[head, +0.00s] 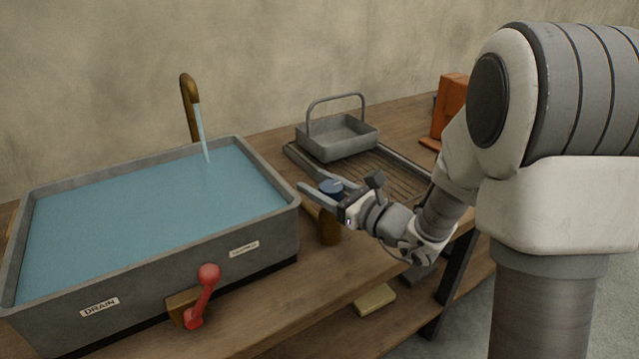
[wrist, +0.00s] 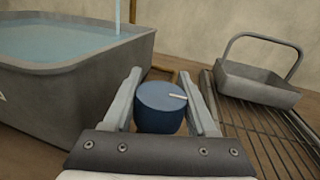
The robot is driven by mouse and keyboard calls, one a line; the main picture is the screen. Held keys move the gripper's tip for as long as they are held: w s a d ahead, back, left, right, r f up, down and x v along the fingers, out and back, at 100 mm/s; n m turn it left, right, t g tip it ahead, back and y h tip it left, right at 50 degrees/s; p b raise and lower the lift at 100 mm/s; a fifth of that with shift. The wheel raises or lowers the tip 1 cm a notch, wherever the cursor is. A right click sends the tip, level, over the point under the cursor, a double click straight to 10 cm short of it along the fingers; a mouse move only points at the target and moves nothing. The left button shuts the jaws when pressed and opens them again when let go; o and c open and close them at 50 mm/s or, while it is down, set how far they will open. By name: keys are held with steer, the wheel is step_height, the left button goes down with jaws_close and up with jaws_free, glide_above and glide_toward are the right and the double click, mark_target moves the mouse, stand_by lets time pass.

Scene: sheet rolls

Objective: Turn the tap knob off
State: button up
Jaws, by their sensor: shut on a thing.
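The tap knob (head: 331,188) is a short blue cylinder on a brass-brown stand to the right of the basin. In the wrist view the knob (wrist: 161,107) sits between my two fingers, with a pale pointer line on its top aimed to the right. My gripper (head: 318,190) is shut on the knob, one finger on each side. The brown spout (head: 188,104) stands behind the basin, and a stream of water (head: 202,135) runs from it into the basin.
The grey basin (head: 270,222) is full of water nearly to its rim. A red-handled lever (head: 206,290) is on its front, near a DRAIN label. A grey handled tray (head: 345,137) stands on a slatted rack (head: 385,170) behind my gripper. An orange block (head: 450,105) is farther right.

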mark_target(331, 193)
steer(key=shift+s+n+g+p, duration=0.7)
steer(key=shift+n+g+p, duration=1.15)
steer(key=shift+n+g, duration=1.7)
steer(key=shift+s+n+g+p, duration=0.7)
steer(key=shift+n+g+p, duration=1.45)
steer(key=shift+g, duration=2.65)
steer(key=shift+s+n+g+p, duration=0.7)
steer(key=shift+n+g+p, duration=0.85)
steer(key=shift+n+g, duration=2.15)
steer(key=shift+d+m+g+h, duration=0.1)
steer(key=shift+m+g+h, duration=0.25)
steer(key=shift+g, duration=0.2)
steer(key=o, duration=1.4)
steer(key=shift+c, duration=0.2)
steer(key=shift+d, duration=0.1)
